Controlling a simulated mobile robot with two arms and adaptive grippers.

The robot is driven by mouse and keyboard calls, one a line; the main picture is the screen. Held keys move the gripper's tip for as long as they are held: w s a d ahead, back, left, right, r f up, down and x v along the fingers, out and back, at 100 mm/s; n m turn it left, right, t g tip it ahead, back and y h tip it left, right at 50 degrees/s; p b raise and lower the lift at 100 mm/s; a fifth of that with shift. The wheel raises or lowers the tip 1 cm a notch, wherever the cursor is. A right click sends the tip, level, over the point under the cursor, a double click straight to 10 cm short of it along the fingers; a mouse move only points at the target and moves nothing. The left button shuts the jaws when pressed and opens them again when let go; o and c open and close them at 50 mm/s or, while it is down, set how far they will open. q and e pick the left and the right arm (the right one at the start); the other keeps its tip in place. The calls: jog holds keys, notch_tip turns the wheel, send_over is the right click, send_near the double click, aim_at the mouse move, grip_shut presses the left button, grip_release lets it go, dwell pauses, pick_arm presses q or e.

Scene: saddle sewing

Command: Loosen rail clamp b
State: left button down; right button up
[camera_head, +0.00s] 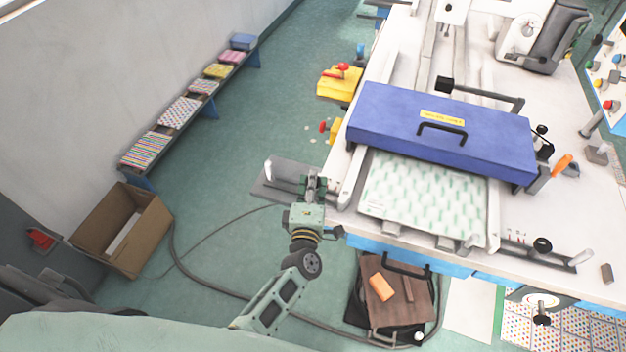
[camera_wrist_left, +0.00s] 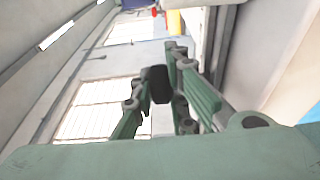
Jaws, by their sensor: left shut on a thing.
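My left gripper (camera_head: 316,184) is at the left edge of the white machine table, beside the lower end of the left rail (camera_head: 351,188). In the left wrist view its green fingers (camera_wrist_left: 160,92) are closed around a black knob (camera_wrist_left: 158,84). The knob is mostly hidden by the gripper in the head view. It sits where a clamp on the rail could be, but no label shows, so I cannot tell which clamp it belongs to. My right gripper is not in view.
A blue cover (camera_head: 400,115) with a black handle lies across the rails above a green-and-white patterned sheet (camera_head: 420,200). A black knob on a bar (camera_head: 543,244) is at the table's front right. A cardboard box (camera_head: 150,235) stands on the floor at left.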

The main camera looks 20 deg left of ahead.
pick_arm(q)
jog(key=shift+w+r+y, duration=0.1)
jog(key=shift+r+y, duration=0.1)
jog(key=shift+y, duration=0.1)
jog(key=c, duration=1.8)
grip_release()
jog(key=shift+f, duration=0.1)
jog(key=shift+s, duration=0.25)
jog(key=v, duration=1.1)
jog(key=shift+s, duration=0.25)
jog(key=shift+d, duration=0.15)
